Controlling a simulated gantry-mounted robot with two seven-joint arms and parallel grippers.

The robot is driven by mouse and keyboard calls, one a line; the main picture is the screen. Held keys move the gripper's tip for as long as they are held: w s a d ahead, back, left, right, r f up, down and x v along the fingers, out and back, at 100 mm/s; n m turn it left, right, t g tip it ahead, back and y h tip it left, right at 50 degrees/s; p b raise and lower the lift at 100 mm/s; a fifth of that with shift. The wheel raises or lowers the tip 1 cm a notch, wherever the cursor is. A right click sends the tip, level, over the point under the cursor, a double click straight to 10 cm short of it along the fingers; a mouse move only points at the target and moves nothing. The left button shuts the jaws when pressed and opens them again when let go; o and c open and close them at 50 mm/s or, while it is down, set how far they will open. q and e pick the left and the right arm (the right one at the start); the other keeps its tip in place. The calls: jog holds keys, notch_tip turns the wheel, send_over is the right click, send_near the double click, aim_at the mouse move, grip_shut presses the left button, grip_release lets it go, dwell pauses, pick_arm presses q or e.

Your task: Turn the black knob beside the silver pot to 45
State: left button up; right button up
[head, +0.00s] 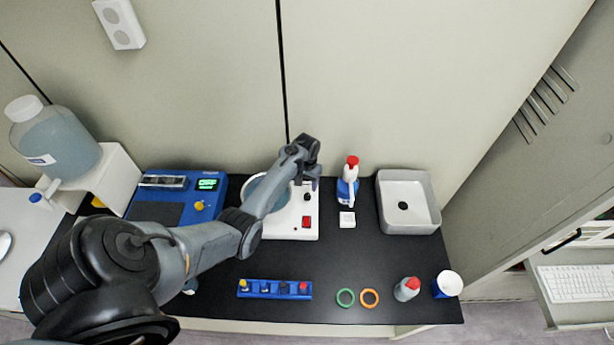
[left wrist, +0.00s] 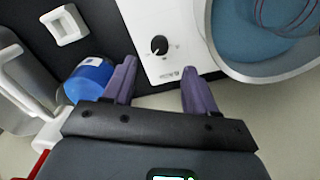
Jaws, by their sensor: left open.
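The black knob (left wrist: 159,45) sits on the white panel of a device, and its pointer line shows in the left wrist view. In the head view the knob (head: 307,197) is just below my left gripper (head: 308,182). The silver pot (left wrist: 222,52) is a round metal bowl with blue liquid, set in the same device beside the knob. In the head view the pot (head: 254,186) is partly hidden by my left arm. My left gripper (left wrist: 160,88) is open and empty, its two fingers apart with the knob beyond the gap between them. The right gripper is not visible.
A red switch (head: 306,222) is on the device's front. A blue-and-white spray bottle (head: 347,185) and a small white square item (head: 347,220) stand to its right, near a grey sink (head: 408,226). A blue rack (head: 274,290) lies in front. The table between is clear.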

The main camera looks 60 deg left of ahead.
pick_arm(q)
jog(key=shift+r, duration=1.35)
jog(key=shift+s+r, duration=0.1)
jog(key=s+d+r+m+t+p, duration=0.1)
jog(key=s+d+r+m+p, duration=0.1)
jog(key=s+d+r, duration=0.4)
jog(key=s+d+r+m+t+p, duration=0.1)
jog(key=s+d+r+m+p, duration=0.2)
jog(key=d, duration=1.4)
jog(key=s+d+r+m+t+p, duration=0.1)
jog(key=s+d+r+m+p, duration=0.2)
jog(key=s+d+r, duration=0.8)
jog(key=shift+s+d+t+p, duration=0.15)
jog(key=shift+d+t+p, duration=0.15)
jog(key=shift+p, duration=0.5)
